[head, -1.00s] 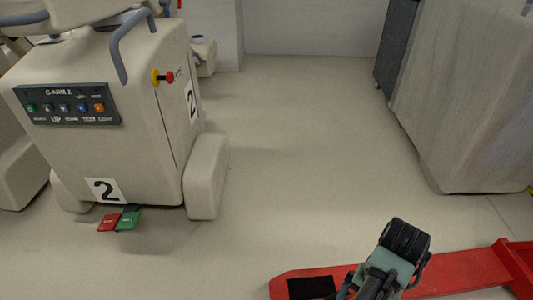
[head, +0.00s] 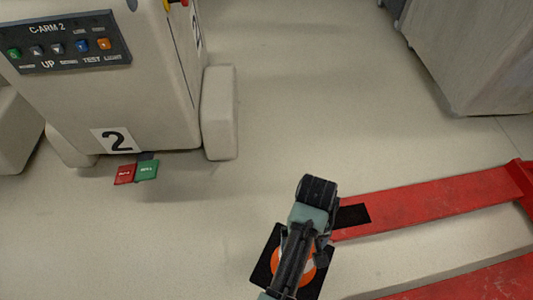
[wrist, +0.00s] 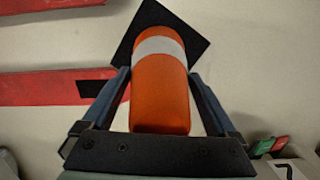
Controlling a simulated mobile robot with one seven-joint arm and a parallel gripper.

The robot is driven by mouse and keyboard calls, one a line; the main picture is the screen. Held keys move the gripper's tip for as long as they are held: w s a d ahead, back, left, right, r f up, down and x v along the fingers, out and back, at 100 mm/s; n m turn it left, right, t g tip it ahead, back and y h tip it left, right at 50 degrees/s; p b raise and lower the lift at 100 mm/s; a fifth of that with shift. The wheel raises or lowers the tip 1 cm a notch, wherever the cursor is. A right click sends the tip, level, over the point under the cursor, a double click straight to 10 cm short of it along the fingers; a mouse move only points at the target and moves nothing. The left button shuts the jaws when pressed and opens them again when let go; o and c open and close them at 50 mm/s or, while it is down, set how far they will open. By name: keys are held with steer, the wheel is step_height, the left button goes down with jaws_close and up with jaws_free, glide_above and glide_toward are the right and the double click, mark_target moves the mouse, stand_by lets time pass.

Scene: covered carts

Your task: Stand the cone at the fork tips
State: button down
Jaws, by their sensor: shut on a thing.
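In the head view my arm hides part of the cone. I cannot tell whether the base touches the floor. Two red forks lie low; the upper fork (head: 435,205) has a black patch (head: 352,216) near its tip, which my arm partly hides.
The lower fork (head: 480,280) runs along the bottom right. A beige C-arm cart (head: 130,100) stands at upper left, with red (head: 124,174) and green (head: 146,170) pedals at its foot. A covered cart (head: 470,55) stands at upper right. The floor between the carts is clear.

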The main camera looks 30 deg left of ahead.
steer(key=s+a+f+n+b, duration=0.2)
steer(key=s+a+f+n, duration=0.35)
steer(key=s+f, duration=0.3)
steer(key=shift+n+t, duration=0.25)
steer(key=shift+t, duration=0.05)
steer(key=f+b, duration=0.2)
steer(key=f, duration=0.1)
steer(key=f+b, duration=0.2)
steer(key=f, duration=0.1)
steer(key=d+f+b, duration=0.1)
steer(key=f+b, duration=0.1)
steer(key=f, duration=0.1)
steer(key=shift+s, duration=0.2)
steer(key=shift+r, duration=0.15)
jaws_free()
